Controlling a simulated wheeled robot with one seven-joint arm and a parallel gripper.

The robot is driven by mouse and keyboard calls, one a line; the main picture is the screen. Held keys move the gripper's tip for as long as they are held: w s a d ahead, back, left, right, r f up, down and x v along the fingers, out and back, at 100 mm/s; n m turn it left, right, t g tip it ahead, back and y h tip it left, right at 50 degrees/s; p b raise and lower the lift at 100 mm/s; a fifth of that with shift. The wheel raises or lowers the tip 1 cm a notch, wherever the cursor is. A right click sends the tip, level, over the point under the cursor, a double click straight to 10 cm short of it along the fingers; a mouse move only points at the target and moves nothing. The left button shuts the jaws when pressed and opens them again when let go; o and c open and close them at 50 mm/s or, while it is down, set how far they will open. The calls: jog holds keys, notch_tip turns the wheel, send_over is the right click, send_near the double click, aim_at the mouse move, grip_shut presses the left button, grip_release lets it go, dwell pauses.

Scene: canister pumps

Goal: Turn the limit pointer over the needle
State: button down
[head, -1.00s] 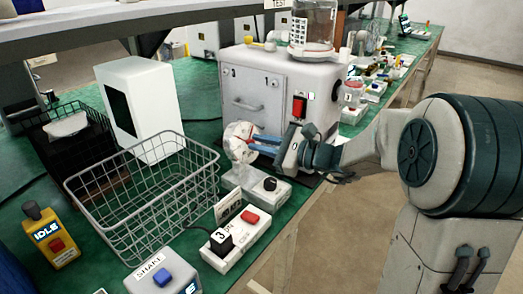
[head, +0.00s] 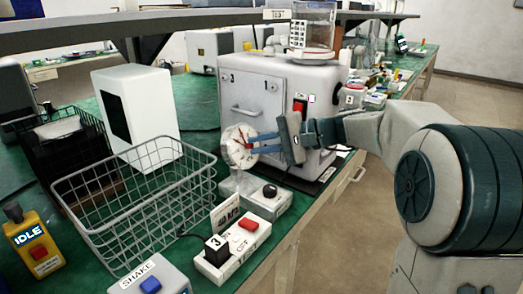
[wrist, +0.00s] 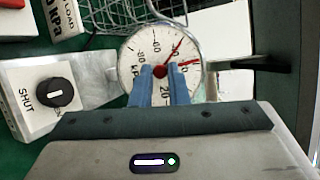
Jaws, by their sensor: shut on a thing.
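The round white gauge (head: 236,155) stands on a grey base beside the grey pump cabinet. In the wrist view its dial (wrist: 135,55) faces me, with numbers around the edge. One thin red hand (wrist: 174,48) points to the upper right, and another red mark or hand (wrist: 190,63) points nearly right. I cannot tell surely which is the limit pointer. My gripper (wrist: 160,72) has its two blue fingers shut on the small red knob (wrist: 160,70) at the dial's middle. In the head view my gripper (head: 248,143) reaches the gauge from the right.
A valve box with a black knob (head: 270,191) sits at the gauge's foot. A wire basket (head: 140,200) stands to the left. A power strip with a red switch (head: 248,225) lies in front. The grey cabinet (head: 255,100) is close behind my gripper.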

jog(key=n+h+b, duration=0.1)
jog(key=n, duration=0.2)
jog(key=n+h+b, duration=0.1)
jog(key=n, duration=0.2)
jog(key=shift+a+r+g+h, duration=0.1)
jog(key=shift+r+g+h, duration=0.05)
jog(key=shift+g+h, duration=0.2)
jog(key=shift+b, duration=0.3)
jog(key=c, duration=1.4)
grip_release()
jog(key=shift+r, duration=0.1)
jog(key=p+v, duration=0.3)
jog(key=v, duration=1.1)
